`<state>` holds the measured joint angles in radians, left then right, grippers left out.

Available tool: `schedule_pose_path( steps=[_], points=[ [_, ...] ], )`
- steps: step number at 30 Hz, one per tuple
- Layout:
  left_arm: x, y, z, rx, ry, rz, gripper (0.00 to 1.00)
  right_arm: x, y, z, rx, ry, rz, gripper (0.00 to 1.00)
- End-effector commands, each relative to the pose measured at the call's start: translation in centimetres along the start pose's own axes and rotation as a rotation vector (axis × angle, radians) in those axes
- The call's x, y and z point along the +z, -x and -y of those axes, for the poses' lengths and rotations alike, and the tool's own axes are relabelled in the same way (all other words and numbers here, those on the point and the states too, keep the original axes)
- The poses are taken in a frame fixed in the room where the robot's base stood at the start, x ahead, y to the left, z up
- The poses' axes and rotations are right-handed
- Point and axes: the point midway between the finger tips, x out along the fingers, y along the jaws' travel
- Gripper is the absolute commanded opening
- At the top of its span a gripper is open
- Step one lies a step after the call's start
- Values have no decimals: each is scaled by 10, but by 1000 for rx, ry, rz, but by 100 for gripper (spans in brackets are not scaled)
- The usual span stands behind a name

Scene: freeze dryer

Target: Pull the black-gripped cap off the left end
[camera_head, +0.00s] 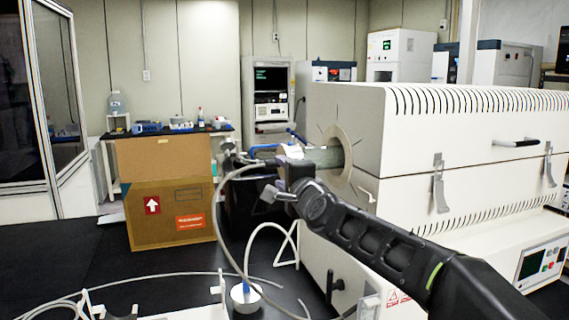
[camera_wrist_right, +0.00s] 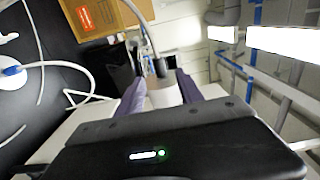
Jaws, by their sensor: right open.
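The furnace tube (camera_head: 325,157) sticks out of the left face of the white furnace (camera_head: 345,110). Its left end lies behind my right gripper (camera_head: 285,183), which hides much of the end fitting in the head view. In the right wrist view, a dark cap grip (camera_wrist_right: 160,68) with a hose running from it shows just beyond and between the two purple fingertips of my right gripper (camera_wrist_right: 160,82). The fingers are apart with a clear gap. I cannot tell whether they touch the cap. My left gripper is not in view.
A grey hose (camera_head: 217,215) loops down from the tube end toward the floor. A cardboard box (camera_head: 150,195) stands at the left, with a bench (camera_head: 110,160) behind it. A white round base with a blue fitting (camera_head: 245,295) is at the front. Dark floor at the left is mostly open.

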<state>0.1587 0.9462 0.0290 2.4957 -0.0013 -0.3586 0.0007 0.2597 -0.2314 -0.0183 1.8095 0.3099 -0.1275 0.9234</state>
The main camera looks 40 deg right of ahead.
Motion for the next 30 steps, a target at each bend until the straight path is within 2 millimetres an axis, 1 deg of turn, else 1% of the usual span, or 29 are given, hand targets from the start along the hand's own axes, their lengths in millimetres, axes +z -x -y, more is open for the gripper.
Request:
schedule_pose_path(
  steps=[7,15,21,24,30],
  points=[
    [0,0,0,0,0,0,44,1,-21,-1,2,0,1,44],
    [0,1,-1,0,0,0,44,1,-56,-1,2,0,2,44],
    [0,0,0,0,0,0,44,1,-77,-1,0,1,1,44],
    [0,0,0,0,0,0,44,0,-84,-1,0,1,1,44],
    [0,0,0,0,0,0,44,0,-90,-1,1,1,1,44]
  ],
)
